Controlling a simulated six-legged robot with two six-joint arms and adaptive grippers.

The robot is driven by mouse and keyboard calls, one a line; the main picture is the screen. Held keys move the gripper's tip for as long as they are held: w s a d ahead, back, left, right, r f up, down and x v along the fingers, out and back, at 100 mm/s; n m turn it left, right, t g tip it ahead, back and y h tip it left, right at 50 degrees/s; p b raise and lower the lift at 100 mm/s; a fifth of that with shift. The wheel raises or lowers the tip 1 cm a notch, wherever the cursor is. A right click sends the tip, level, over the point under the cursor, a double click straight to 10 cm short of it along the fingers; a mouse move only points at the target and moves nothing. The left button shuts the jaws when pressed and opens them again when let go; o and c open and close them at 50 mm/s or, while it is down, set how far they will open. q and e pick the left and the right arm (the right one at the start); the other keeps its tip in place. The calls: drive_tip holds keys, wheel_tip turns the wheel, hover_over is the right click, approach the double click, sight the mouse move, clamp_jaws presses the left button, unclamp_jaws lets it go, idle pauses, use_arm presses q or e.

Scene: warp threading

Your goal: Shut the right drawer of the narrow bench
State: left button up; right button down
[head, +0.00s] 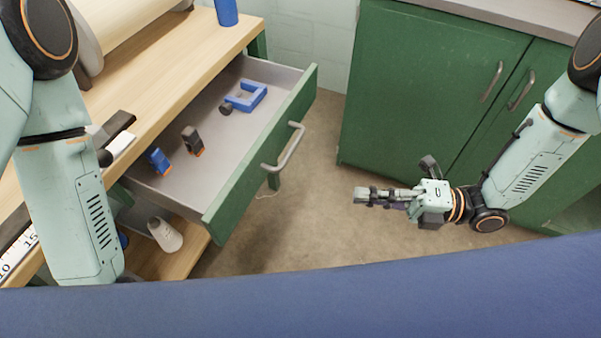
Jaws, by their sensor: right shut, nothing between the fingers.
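The right drawer (300,97) of the narrow bench (165,65) stands pulled out, with a green front and a silver bar handle (284,150). Inside it lie a blue U-shaped clamp (250,97), a small dark block with an orange edge (192,140) and a blue piece (158,160). My right gripper (362,196) is shut and empty, to the right of the drawer front and apart from it, pointing left toward it. My left arm comes in from the left over the bench; its gripper is not in view.
A green cabinet (425,90) with two doors stands behind and beside my right arm. Bare floor (315,220) lies between drawer and cabinet. A blue cup (227,12) stands on the bench top. A white cone (164,235) sits on the shelf below the drawer.

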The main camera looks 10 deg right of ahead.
drive_tip(key=w+b+x, duration=0.3)
drive_tip(key=b+x, duration=0.1)
drive_tip(key=x, duration=0.8)
idle(0.4)
drive_tip(key=shift+w+a, duration=0.1)
